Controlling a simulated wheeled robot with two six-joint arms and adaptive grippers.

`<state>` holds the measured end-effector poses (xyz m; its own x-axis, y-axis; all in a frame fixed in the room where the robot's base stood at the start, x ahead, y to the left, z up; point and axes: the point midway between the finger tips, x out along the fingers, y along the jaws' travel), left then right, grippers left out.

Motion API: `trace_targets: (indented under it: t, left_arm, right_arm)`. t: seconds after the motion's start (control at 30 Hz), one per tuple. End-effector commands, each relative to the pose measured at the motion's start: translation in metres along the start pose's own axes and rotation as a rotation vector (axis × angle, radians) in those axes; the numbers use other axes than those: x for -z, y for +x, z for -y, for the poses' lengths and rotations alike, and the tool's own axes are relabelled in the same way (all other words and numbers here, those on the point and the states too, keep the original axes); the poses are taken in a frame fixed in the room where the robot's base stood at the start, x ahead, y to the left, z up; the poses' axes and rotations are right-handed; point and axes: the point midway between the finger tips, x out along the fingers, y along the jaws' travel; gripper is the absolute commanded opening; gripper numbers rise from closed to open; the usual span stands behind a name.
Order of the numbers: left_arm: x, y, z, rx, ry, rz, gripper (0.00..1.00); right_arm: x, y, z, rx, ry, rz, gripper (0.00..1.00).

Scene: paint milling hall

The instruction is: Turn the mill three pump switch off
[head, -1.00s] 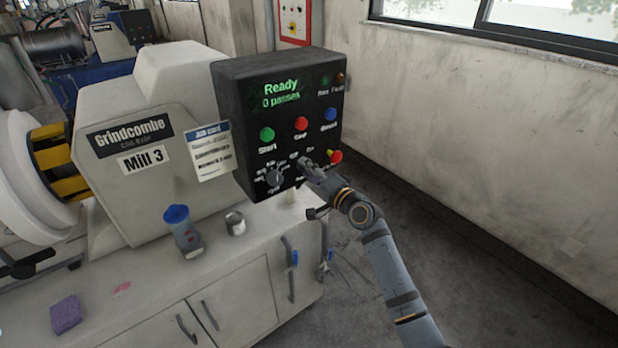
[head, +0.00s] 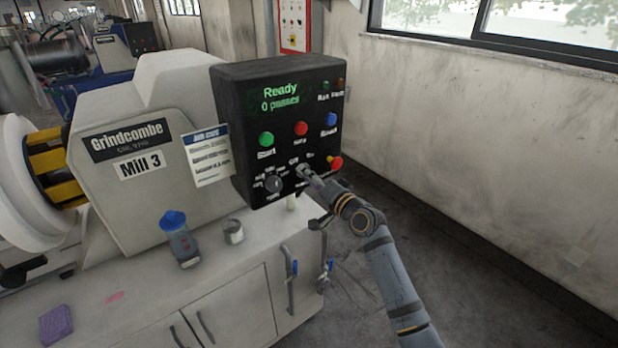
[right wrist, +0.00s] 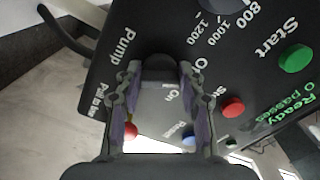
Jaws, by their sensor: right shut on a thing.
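The mill three control box (head: 290,90) is black, and its screen reads "Ready 0 passes". The pump switch (right wrist: 158,68) is a dark knob low on the panel. In the right wrist view it sits between my fingertips, with "Pump", "On" and a partly covered "O…" label around it. My right gripper (head: 306,172) is shut on this knob; it also shows in the right wrist view (right wrist: 158,80). In the head view the gripper hides most of the switch, and I cannot tell which label it points to. My left gripper is out of view.
A red knob (head: 335,162) sits just right of the gripper. A speed dial (head: 273,184) is to its left. Green (head: 266,139), red (head: 301,129) and blue (head: 331,119) buttons are above. A blue-capped bottle (head: 178,240) and a tin (head: 233,231) stand on the bench.

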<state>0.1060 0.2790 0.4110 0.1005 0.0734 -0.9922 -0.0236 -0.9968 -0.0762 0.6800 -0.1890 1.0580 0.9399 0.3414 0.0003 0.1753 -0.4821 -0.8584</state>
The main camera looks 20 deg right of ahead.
Motion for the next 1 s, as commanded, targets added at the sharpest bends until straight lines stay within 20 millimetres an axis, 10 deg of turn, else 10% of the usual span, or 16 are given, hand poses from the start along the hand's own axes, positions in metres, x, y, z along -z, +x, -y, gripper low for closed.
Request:
trace_targets:
  t: [0.2,0.57,1.0]
  left_arm:
    - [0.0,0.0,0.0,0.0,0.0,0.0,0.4]
    - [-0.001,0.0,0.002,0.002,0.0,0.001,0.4]
    - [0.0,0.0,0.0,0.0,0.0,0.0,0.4]
  right_arm:
    - [-0.001,0.0,-0.002,-0.003,-0.001,0.002,0.62]
    - [0.0,-0.005,-0.001,-0.002,-0.002,0.0,0.62]
    - [-0.002,-0.102,-0.002,-0.005,-0.008,0.007,0.62]
